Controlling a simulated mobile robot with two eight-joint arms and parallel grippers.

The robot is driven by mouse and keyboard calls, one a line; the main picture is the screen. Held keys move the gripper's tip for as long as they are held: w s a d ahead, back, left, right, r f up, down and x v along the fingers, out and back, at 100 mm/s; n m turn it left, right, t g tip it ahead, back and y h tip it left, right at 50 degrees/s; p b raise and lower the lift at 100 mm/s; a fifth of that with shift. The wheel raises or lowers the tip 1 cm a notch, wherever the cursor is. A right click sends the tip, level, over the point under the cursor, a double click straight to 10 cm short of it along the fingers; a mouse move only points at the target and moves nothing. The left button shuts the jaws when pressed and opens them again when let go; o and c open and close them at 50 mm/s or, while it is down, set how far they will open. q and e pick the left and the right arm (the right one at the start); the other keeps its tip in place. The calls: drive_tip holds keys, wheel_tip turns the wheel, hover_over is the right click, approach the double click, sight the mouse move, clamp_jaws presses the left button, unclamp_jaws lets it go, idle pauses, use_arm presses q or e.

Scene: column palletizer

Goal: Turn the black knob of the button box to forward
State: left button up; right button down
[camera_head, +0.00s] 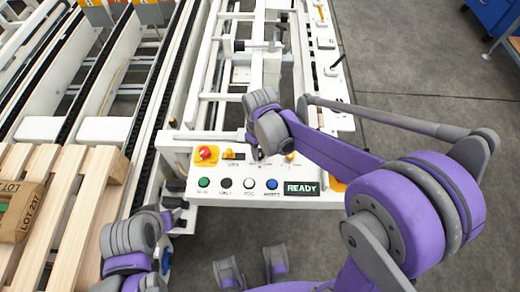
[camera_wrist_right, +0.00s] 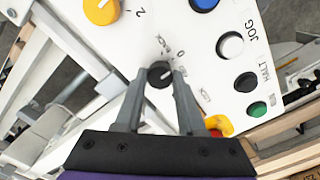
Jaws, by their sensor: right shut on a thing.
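The button box (camera_head: 222,170) is a white panel on the conveyor frame, with buttons and a lit READY display (camera_head: 301,188). The black knob (camera_wrist_right: 160,74) shows in the right wrist view, with a 0 and small lettering printed beside it. I cannot surely read which mark it points at. My right gripper (camera_wrist_right: 160,80) has one finger on each side of the knob and is shut on it. In the head view the right gripper (camera_head: 257,153) hides most of the knob.
A red emergency button (camera_head: 206,153) on yellow sits at the panel's left. Green (camera_head: 204,182), black, white and blue (camera_head: 272,184) buttons line its front. A yellow knob (camera_wrist_right: 101,10) is near the black one. A wooden pallet (camera_head: 75,185) stands left.

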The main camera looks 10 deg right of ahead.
sight(260, 153)
drive_tip(key=m, duration=0.4)
drive_tip(key=shift+m, duration=0.3)
drive_tip(key=m, duration=0.4)
drive_tip(key=shift+m+b, duration=0.3)
drive_tip(key=shift+b, duration=0.1)
drive_tip(key=c, duration=0.5)
unclamp_jaws()
wheel_tip(260, 153, up, 11)
drive_tip(key=p, duration=0.1)
drive_tip(key=shift+f, duration=0.1)
idle(0.3)
